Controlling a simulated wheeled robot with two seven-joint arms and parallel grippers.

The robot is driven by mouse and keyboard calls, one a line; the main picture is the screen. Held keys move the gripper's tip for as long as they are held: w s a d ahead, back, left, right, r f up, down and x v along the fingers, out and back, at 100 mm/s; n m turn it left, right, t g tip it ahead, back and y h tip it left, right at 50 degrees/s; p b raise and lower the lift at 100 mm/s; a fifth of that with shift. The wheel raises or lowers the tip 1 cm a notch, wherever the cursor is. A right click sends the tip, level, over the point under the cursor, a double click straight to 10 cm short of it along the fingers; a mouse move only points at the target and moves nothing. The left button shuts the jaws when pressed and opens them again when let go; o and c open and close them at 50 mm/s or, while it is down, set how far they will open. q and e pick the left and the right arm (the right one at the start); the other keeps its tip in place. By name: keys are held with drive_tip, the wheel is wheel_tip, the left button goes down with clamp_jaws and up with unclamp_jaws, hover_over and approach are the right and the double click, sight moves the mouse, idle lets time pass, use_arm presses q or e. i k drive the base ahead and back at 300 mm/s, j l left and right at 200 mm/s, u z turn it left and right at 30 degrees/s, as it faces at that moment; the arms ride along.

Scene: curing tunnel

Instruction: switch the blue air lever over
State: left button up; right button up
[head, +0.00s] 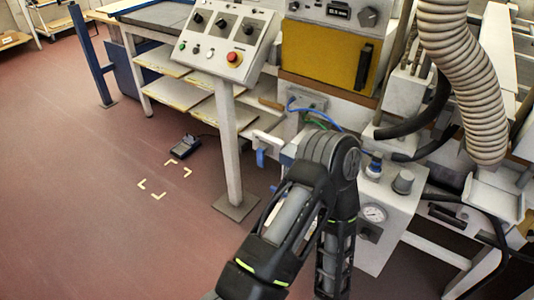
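A small blue piece (261,157), which looks like the air lever, hangs roughly upright at a pale bracket (267,139) on the left side of the machine, just right of the panel post. It is small here, and I cannot tell its exact setting. One of my dark arms rises from the bottom middle, bends just right of the blue piece and covers part of the machine front. No fingertips show on this arm, so I cannot see its gripper. My other gripper is out of the picture.
A control panel (220,42) with a red button stands on a post (230,150). A gauge box (385,215) with knobs and a ribbed hose (455,80) are at right. A black pedal (186,146) lies on the floor. The red floor (80,210) at left is mostly clear.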

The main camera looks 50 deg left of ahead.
sight(261, 152)
drive_tip(key=u, duration=1.85)
drive_tip(key=i+j, duration=0.15)
drive_tip(key=j, duration=0.25)
drive_tip(key=i+j, duration=0.1)
drive_tip(key=j, duration=0.35)
drive_tip(key=i+j, duration=0.15)
drive_tip(key=j, duration=0.25)
drive_tip(key=i+j, duration=0.1)
drive_tip(key=j, duration=0.3)
drive_tip(key=i+j, duration=0.15)
drive_tip(key=j, duration=0.3)
drive_tip(key=i+j, duration=0.1)
drive_tip(key=j, duration=0.3)
